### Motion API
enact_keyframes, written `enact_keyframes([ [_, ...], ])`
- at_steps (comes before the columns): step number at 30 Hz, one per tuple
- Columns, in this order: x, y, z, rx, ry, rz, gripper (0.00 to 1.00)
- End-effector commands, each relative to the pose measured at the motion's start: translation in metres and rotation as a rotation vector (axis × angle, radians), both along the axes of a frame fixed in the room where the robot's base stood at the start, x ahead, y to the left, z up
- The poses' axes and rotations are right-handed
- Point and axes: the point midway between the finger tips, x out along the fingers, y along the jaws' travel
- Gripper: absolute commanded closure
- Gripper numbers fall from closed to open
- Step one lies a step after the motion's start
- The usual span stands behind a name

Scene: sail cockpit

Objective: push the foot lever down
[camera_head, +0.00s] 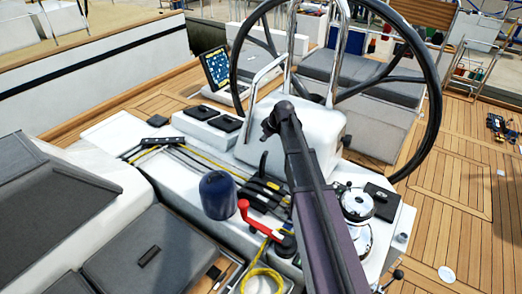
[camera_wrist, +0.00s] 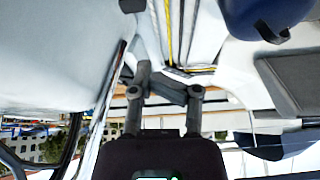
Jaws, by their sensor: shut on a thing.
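In the head view my arm reaches from the lower right up over the cockpit console, and it hides my gripper there. My gripper (camera_wrist: 160,84) shows in the wrist view, its dark fingers drawn together on something too small to make out. It hangs close to pale console surfaces. I cannot pick out a foot lever for certain. A bank of black rope-clutch levers (camera_head: 264,189) sits left of my arm in the head view, and one black lever (camera_head: 262,164) stands upright there. A red-handled lever (camera_head: 256,222) lies in front of them.
A dark blue cylinder (camera_head: 218,195) stands beside the clutches and also shows in the wrist view (camera_wrist: 262,15). A silver winch (camera_head: 357,204) is right of my arm. The large steering wheel (camera_head: 436,95) rises behind. A yellow rope (camera_head: 262,278) lies coiled in front.

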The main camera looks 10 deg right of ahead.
Motion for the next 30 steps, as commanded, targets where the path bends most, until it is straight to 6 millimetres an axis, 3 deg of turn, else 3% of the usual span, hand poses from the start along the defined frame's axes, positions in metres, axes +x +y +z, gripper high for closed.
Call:
enact_keyframes([
  [1, 0.015, -0.003, 0.003, 0.002, -0.022, 0.02, 1.0],
  [6, 0.03, -0.004, 0.006, 0.005, -0.061, 0.06, 1.0],
  [20, 0.03, -0.003, 0.004, 0.005, -0.063, 0.063, 1.0],
  [30, 0.036, 0.003, -0.013, 0.005, -0.063, 0.063, 1.0],
])
